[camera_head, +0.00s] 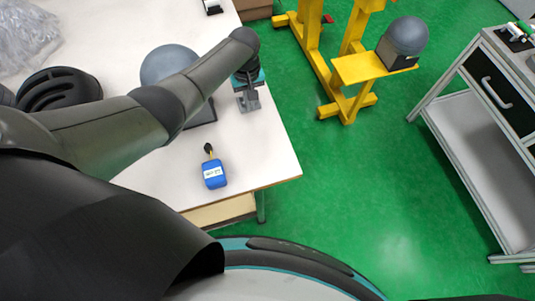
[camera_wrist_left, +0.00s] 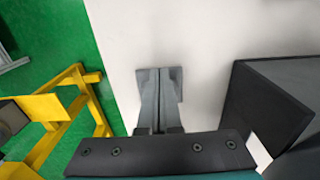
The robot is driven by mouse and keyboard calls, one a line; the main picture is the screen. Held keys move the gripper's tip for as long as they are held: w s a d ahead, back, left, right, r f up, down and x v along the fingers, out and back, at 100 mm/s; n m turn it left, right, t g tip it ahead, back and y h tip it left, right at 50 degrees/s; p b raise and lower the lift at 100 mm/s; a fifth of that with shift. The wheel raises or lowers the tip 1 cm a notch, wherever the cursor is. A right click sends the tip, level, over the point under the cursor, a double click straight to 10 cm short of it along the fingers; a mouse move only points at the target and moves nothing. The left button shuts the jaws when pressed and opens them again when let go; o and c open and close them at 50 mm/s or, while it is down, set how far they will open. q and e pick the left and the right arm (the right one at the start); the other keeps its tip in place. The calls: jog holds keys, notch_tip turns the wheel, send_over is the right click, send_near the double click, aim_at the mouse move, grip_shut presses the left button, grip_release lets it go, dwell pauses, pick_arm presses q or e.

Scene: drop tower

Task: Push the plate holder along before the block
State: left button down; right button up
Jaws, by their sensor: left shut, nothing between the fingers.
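A grey dome (camera_head: 168,65) with a dark square base (camera_head: 203,114) stands on the white table, partly hidden behind my left arm. In the left wrist view a dark block-like body (camera_wrist_left: 262,105) at the right looks like this base. My left gripper (camera_head: 248,106) is just right of it, pointing down near the table's right edge. Its fingers are shut together and empty, and they also show in the left wrist view (camera_wrist_left: 159,84). A gap of white table lies between fingers and base. I cannot tell which thing is the plate holder. My right gripper is not in view.
A blue labelled device (camera_head: 214,174) lies near the front of the white table (camera_head: 265,160). A black helmet (camera_head: 60,90) is at the left. A yellow stand (camera_head: 350,70) carries another grey dome (camera_head: 407,36). A drawer cart (camera_head: 470,130) stands right. Green floor lies between.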

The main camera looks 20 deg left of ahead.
pick_arm(q)
jog(key=w+a+b, duration=0.1)
jog(key=w+b, duration=0.1)
jog(key=shift+w+a+f, duration=0.15)
jog(key=shift+w+a, duration=0.25)
jog(key=shift+w+a+b, duration=0.2)
jog(key=shift+w+b, duration=0.1)
jog(key=shift+b, duration=0.1)
jog(key=shift+r, duration=0.2)
